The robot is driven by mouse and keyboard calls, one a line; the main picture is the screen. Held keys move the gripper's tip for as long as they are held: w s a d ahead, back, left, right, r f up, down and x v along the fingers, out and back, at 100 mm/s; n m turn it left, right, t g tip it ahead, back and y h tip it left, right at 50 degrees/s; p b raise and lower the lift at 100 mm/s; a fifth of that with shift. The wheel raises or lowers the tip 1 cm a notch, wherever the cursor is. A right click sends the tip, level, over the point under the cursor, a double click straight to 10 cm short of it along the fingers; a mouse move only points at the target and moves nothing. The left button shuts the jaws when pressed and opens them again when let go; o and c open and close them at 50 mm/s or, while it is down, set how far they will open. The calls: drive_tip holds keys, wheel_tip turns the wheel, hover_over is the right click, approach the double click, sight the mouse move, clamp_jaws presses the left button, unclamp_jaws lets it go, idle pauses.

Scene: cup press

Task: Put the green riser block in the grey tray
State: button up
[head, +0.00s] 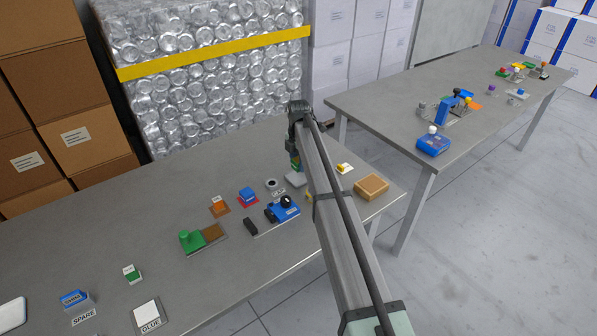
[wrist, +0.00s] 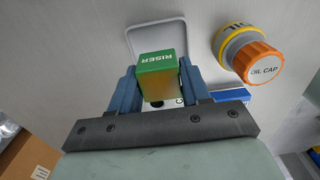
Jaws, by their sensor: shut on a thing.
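The green riser block (wrist: 160,72), marked RISER, is between the two blue fingers of my gripper (wrist: 159,82) in the wrist view. My gripper is shut on it. The light grey tray (wrist: 134,38) lies behind the block in that view, its rounded rim showing on the left and top. In the head view my gripper (head: 295,157) hangs over the tray (head: 295,181), with a bit of green at the fingers. The block overlaps the tray in the picture; I cannot tell whether it touches the tray floor.
An orange oil cap (wrist: 256,62) on a yellow ring stands right of the tray in the wrist view. In the head view, a blue device (head: 284,210) stands to the front left and a brown box (head: 371,187) to the right. A second table (head: 385,115) stands beyond.

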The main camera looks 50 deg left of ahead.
sight(299, 177)
drive_tip(key=shift+f, duration=2.25)
drive_tip(key=shift+f, duration=0.15)
drive_tip(key=o, duration=0.9)
wheel_tip(299, 177, up, 12)
drive_tip(key=shift+r, duration=0.15)
